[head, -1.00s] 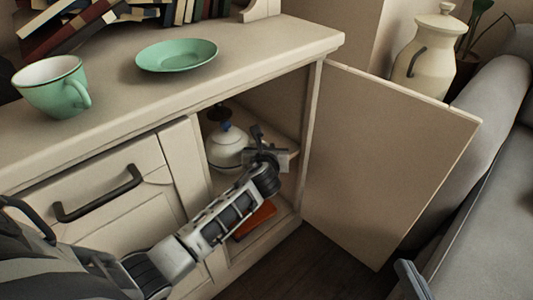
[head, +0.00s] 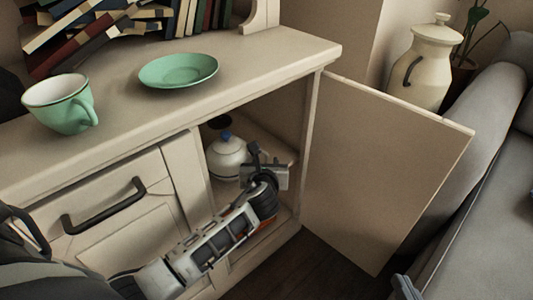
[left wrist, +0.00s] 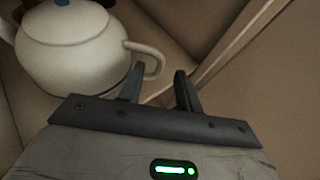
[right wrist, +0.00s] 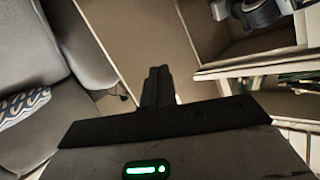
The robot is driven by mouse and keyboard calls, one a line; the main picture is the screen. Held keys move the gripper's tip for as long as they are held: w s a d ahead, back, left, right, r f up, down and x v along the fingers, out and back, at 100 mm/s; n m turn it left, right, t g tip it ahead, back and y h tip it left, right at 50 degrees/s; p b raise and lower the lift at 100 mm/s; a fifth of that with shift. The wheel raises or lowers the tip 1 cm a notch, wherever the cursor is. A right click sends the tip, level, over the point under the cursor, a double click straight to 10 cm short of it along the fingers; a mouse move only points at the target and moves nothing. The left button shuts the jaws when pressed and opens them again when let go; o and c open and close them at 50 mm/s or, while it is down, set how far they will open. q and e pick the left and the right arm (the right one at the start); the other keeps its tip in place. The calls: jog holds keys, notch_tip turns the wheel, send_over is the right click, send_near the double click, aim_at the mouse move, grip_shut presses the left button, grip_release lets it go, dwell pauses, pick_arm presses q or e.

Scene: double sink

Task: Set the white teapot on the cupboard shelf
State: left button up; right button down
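The white teapot (head: 227,158), with a blue knob on its lid, stands upright on the shelf (head: 278,150) inside the open cupboard. It also shows at the upper left of the left wrist view (left wrist: 75,45), with its handle towards the gripper. My left gripper (head: 268,160) is at the cupboard opening, just right of the teapot. In the left wrist view (left wrist: 157,88) its fingers are apart with nothing between them, and the handle is beyond them, not gripped. My right gripper (right wrist: 158,85) has its fingers together and empty, outside the cupboard.
The cupboard door (head: 385,170) stands open on the right. A green cup (head: 62,105) and green plate (head: 178,71) sit on the cabinet top. A grey sofa (head: 480,190) is at the right.

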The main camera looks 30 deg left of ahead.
pick_arm(q)
jog(key=p+v, duration=0.2)
jog(key=v, duration=0.5)
jog(key=shift+s, duration=0.2)
pick_arm(e)
jog(key=shift+d+f+g+h, duration=0.45)
jog(key=shift+f+g, duration=0.15)
jog(key=shift+f, duration=0.1)
pick_arm(q)
jog(key=shift+d+r, duration=0.1)
